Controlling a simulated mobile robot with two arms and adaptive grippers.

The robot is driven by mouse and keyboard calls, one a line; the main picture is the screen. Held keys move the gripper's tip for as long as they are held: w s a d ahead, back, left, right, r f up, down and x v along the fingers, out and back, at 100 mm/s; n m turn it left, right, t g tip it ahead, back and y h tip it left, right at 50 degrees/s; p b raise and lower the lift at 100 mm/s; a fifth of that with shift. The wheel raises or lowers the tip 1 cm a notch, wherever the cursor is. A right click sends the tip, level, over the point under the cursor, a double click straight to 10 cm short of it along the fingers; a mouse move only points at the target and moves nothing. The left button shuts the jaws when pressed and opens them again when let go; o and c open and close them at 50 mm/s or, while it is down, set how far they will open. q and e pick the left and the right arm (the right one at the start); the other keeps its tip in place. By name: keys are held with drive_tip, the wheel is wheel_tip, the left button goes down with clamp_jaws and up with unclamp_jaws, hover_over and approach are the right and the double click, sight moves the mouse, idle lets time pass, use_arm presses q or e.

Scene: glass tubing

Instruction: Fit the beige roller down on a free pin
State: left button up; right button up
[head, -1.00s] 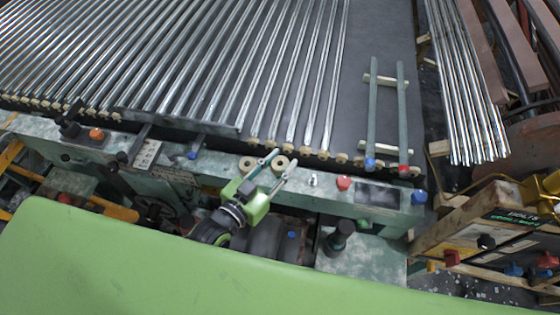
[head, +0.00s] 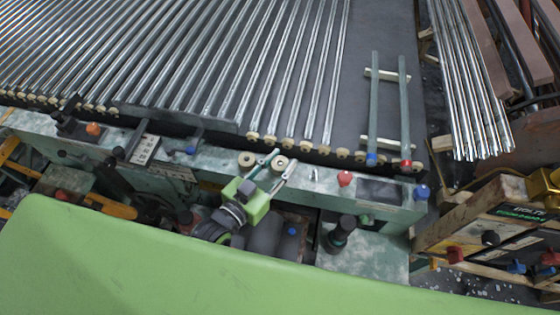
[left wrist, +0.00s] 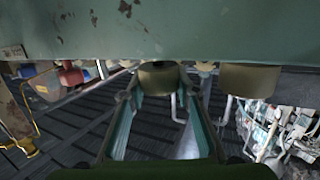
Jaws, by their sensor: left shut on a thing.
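My left gripper (head: 278,164) reaches over the green machine ledge (head: 220,163), its two fingers shut on a beige roller (head: 279,162). In the left wrist view the held roller (left wrist: 158,77) sits between the fingertips. I cannot tell whether it stands on a pin or is held clear of the ledge. A second beige roller (head: 246,159) stands on the ledge just left of it, apart from the fingers; it also shows in the left wrist view (left wrist: 248,77). A bare silvery pin (head: 315,175) stands to the right of the gripper. My right gripper is not in view.
A red knob (head: 345,179) stands right of the pin, and a blue knob (head: 421,192) stands at the ledge's right end. Long glass tubes (head: 260,80) lie on the dark bed behind the ledge.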

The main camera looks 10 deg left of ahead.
use_arm(q)
drive_tip(key=shift+f, duration=0.4)
drive_tip(key=o, duration=1.1)
drive_tip(key=shift+o, duration=0.2)
drive_tip(key=v, duration=1.2)
drive_tip(key=shift+a+f, duration=0.1)
